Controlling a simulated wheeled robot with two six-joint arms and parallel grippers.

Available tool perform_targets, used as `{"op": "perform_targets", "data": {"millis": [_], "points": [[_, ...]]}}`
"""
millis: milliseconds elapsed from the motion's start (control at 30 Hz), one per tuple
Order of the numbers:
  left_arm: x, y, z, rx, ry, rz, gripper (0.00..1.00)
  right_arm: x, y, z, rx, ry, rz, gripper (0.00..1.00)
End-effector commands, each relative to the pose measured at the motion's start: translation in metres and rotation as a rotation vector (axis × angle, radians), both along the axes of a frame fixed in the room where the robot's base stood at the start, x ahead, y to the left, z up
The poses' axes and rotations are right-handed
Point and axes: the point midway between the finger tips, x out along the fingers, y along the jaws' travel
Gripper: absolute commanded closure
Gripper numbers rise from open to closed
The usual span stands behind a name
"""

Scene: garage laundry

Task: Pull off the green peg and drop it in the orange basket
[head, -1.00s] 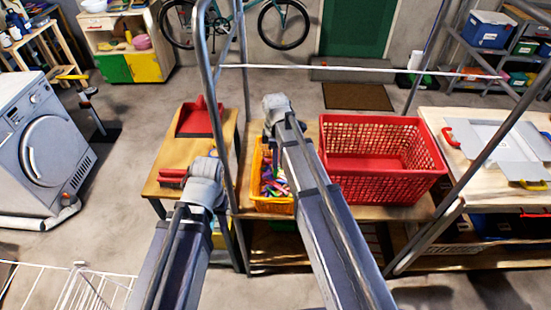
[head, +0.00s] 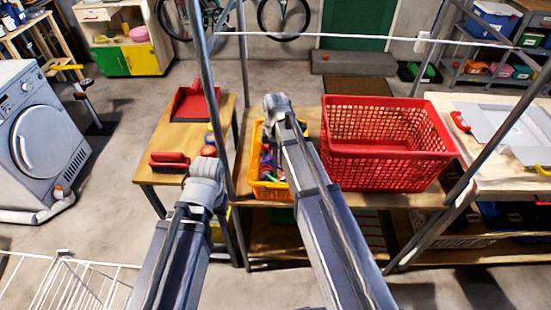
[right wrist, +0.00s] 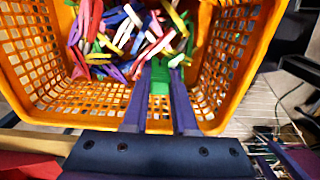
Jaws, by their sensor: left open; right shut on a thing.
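The green peg (right wrist: 160,86) is between the fingers of my right gripper (right wrist: 161,72), which is shut on it. In the right wrist view the peg is over the orange basket (right wrist: 225,60), near its wall. Several loose pegs in mixed colours lie in the basket. In the head view the orange basket (head: 272,194) stands on a wooden table, partly hidden by my right arm, whose gripper end (head: 278,108) is near the basket's far side. My left gripper (head: 207,168) is open over the small table's near edge; its fingers are hardly visible.
A large red basket (head: 385,178) stands right of the orange one. A red dustpan (head: 195,103) and red brush (head: 169,161) lie on the small table (head: 160,138). Metal frame posts (head: 222,130) rise beside my arms. A thin white line (head: 370,38) crosses overhead.

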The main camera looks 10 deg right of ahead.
Motion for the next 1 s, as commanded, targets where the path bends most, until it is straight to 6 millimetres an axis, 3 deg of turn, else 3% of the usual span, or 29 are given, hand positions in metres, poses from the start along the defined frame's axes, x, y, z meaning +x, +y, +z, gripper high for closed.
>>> {"op": "perform_targets", "data": {"millis": [267,300,567,1000], "points": [[0.0000,0.0000,-0.0005,0.000,0.000,0.000,0.50,0.0000,0.0000,-0.0005,0.000,0.000,0.000,1.00],[0.0000,0.0000,-0.0005,0.000,0.000,0.000,0.50,0.0000,0.0000,-0.0005,0.000,0.000,0.000,0.70],[0.0000,0.0000,-0.0005,0.000,0.000,0.000,0.50,0.0000,0.0000,-0.0005,0.000,0.000,0.000,0.40],[0.0000,0.0000,0.0056,0.000,0.000,0.000,0.50,0.0001,0.0000,0.0056,0.000,0.000,0.000,0.39]]}}
